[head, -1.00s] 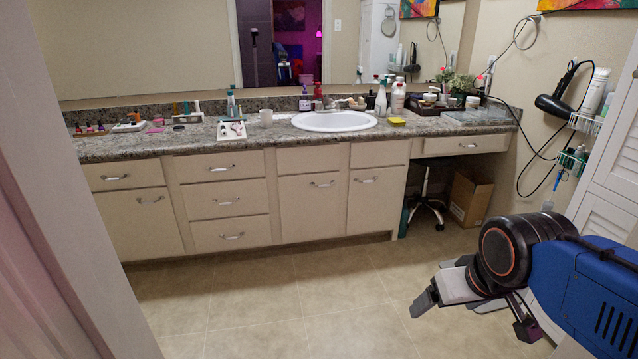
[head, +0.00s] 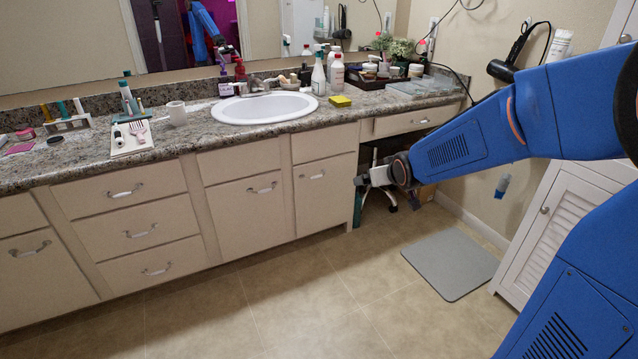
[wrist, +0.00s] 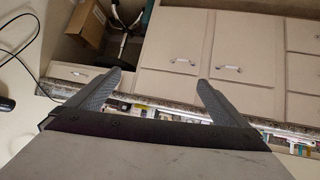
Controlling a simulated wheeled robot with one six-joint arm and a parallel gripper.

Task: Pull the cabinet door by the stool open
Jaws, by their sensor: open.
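The cabinet door by the stool (head: 326,208) is the beige door right of the sink doors' gap, and it is shut. Its curved metal handle (head: 313,175) is near the top. In the wrist view, which looks upside down, the same door (wrist: 168,30) and its handle (wrist: 182,62) lie beyond the fingers. My gripper (head: 360,181) is to the right of the handle in the head view, apart from it. In the wrist view my gripper (wrist: 161,80) is open and empty. The stool (head: 391,198) is mostly hidden behind my gripper; its base shows in the wrist view (wrist: 124,35).
A second door (head: 247,212) and drawers (head: 127,232) stand to the left. The granite counter (head: 190,135) above holds a sink and bottles. A grey mat (head: 452,264) lies on the floor at right, before a louvred white cabinet (head: 560,222). The tiled floor ahead is clear.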

